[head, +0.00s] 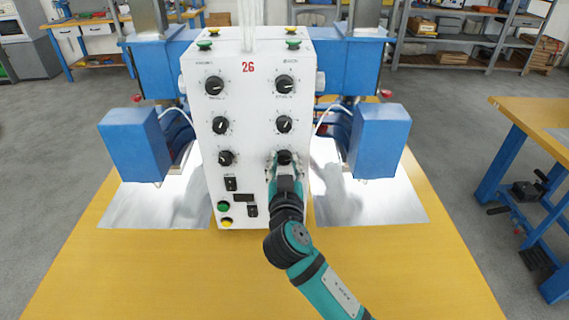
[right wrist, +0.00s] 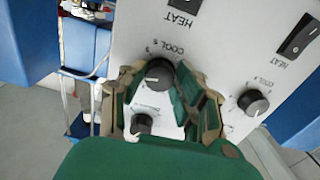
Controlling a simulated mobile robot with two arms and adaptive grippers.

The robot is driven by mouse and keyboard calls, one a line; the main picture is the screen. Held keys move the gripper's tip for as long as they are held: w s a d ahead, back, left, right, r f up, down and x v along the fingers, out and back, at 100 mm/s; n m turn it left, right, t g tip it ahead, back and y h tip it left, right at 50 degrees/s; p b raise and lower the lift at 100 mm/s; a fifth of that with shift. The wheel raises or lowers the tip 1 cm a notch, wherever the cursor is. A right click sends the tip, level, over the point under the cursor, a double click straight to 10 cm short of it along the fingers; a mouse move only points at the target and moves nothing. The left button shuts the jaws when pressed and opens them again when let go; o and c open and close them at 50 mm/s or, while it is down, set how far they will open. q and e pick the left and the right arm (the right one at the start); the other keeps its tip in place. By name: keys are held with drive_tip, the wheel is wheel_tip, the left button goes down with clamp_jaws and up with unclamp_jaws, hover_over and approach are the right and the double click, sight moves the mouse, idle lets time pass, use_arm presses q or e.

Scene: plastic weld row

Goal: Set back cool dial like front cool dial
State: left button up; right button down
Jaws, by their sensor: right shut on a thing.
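The white control panel (head: 247,140) stands upright with two columns of black dials. The lowest dial in the right column, a cool dial (head: 284,157), is in the grip of my right gripper (head: 285,168). In the right wrist view, turned upside down, the fingers close around this black dial (right wrist: 160,73), labelled COOL. The other cool dial (head: 226,158), lowest in the left column, is free; it shows in the right wrist view (right wrist: 253,102). The front and back column labels are too small to read. My left gripper is not in view.
More dials sit above, such as the middle right dial (head: 284,124). Rocker switches (head: 231,184) and green and yellow buttons (head: 224,206) sit below. Blue machine blocks (head: 378,141) flank the panel. The wooden table (head: 200,275) is clear in front.

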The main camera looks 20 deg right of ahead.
drive_tip(key=n+p, duration=0.1)
drive_tip(key=n, duration=0.4)
drive_tip(key=shift+r+p, duration=0.1)
drive_tip(key=shift+p, duration=0.3)
drive_tip(key=n+p, duration=0.2)
drive_tip(key=n, duration=0.3)
drive_tip(key=shift+d, duration=0.1)
drive_tip(key=n+p, duration=0.3)
drive_tip(key=n, duration=0.3)
drive_tip(key=n+p, duration=0.3)
drive_tip(key=n, duration=0.1)
drive_tip(key=shift+n, duration=0.4)
